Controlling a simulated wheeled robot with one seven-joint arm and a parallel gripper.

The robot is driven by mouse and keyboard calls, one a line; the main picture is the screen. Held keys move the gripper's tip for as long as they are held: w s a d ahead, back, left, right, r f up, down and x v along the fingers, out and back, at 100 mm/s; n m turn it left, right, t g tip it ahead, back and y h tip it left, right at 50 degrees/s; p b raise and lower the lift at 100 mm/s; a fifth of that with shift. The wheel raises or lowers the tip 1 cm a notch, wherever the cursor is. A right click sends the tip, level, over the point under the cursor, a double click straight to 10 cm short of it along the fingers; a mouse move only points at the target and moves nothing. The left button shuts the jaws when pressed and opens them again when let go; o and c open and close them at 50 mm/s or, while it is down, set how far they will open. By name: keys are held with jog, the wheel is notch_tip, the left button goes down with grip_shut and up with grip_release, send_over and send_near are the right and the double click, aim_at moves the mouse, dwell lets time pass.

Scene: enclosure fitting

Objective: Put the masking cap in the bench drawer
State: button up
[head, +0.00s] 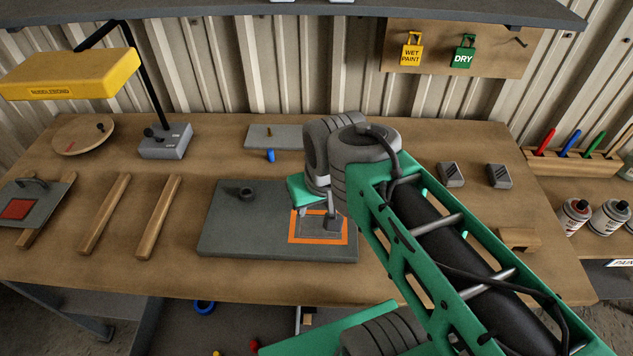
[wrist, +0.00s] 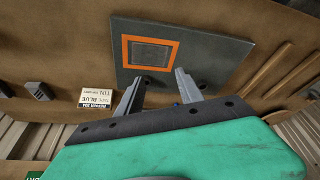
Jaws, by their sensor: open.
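A small blue cylinder (head: 270,155), which looks like the masking cap, is on the bench at the front edge of a thin grey plate. An open dark compartment (head: 235,320) below the bench's front edge looks like the drawer. Part of it is hidden by my own body.
A dark round fitting (head: 246,192) stands on the large panel. Two wooden strips (head: 105,215) lie left of it, and a yellow lamp (head: 75,75) overhangs the back left. A blue ring (head: 204,307) and red and yellow pieces are in the compartment. A labelled box (wrist: 97,98) lies nearby.

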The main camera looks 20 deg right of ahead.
jog(key=w+d+m+b, duration=0.1)
jog(key=w+d, duration=0.2)
jog(key=w, duration=0.7)
jog(key=w+d+f+m+h+b, duration=0.1)
jog(key=w+d, duration=0.2)
jog(key=w, duration=0.7)
jog(key=w+d+m, duration=0.1)
jog(key=w+d, duration=0.2)
jog(key=w, duration=0.7)
jog(key=shift+m+h, duration=0.3)
jog(key=shift+m, duration=0.2)
jog(key=w+d+f, duration=0.2)
jog(key=w+f, duration=0.2)
jog(key=f, duration=0.1)
jog(key=w+d+f+p, duration=0.1)
jog(key=w+d+f, duration=0.1)
jog(key=f, duration=0.3)
jog(key=w+d+f, duration=0.2)
jog(key=w+f, duration=0.3)
jog(key=shift+w+d+f, duration=0.3)
jog(key=shift+f, duration=0.1)
grip_shut()
